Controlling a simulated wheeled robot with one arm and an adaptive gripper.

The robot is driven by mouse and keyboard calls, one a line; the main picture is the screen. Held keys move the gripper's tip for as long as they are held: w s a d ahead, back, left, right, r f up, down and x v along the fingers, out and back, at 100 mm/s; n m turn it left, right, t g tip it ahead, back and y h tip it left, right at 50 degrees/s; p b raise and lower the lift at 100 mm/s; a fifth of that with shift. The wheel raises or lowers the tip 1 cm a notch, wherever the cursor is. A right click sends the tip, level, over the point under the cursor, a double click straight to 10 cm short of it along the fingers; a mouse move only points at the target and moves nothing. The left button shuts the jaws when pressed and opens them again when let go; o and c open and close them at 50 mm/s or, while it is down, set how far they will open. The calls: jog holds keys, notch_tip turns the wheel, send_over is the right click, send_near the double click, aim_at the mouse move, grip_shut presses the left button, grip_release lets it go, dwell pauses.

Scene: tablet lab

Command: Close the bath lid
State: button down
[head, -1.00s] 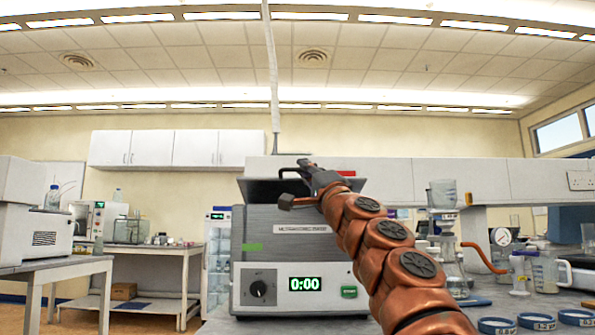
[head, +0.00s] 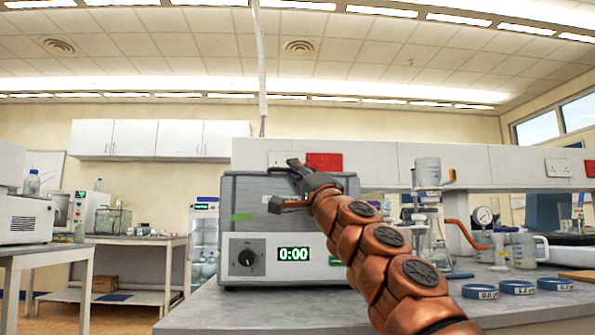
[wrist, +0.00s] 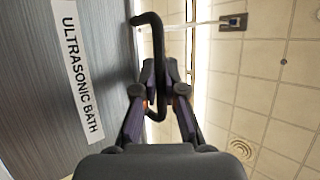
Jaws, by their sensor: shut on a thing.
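The ultrasonic bath (head: 262,212) is a grey box on the bench, with a dial and a green 0:00 display on its pale front panel. Its lid (head: 250,173) now looks about level with the top of the box; I cannot tell whether it is fully seated. My gripper (head: 288,184) is at the upper front of the bath. In the wrist view, its fingers are shut on the dark bent lid handle (wrist: 151,18), beside the bath's label (wrist: 80,70). My copper arm hides the right part of the bath front.
Blue ring-shaped items (head: 517,287) lie on the bench (head: 240,310) at right. Glassware, including a beaker (head: 528,250), and a gauge (head: 484,215) stand behind them. A side table (head: 130,240) stands at the left. The bench front left of my arm is clear.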

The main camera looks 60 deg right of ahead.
jog(key=shift+w+f, duration=0.1)
jog(key=shift+f, duration=0.05)
jog(key=c, duration=1.2)
grip_release()
jog(key=shift+c, duration=0.2)
jog(key=shift+s, duration=0.2)
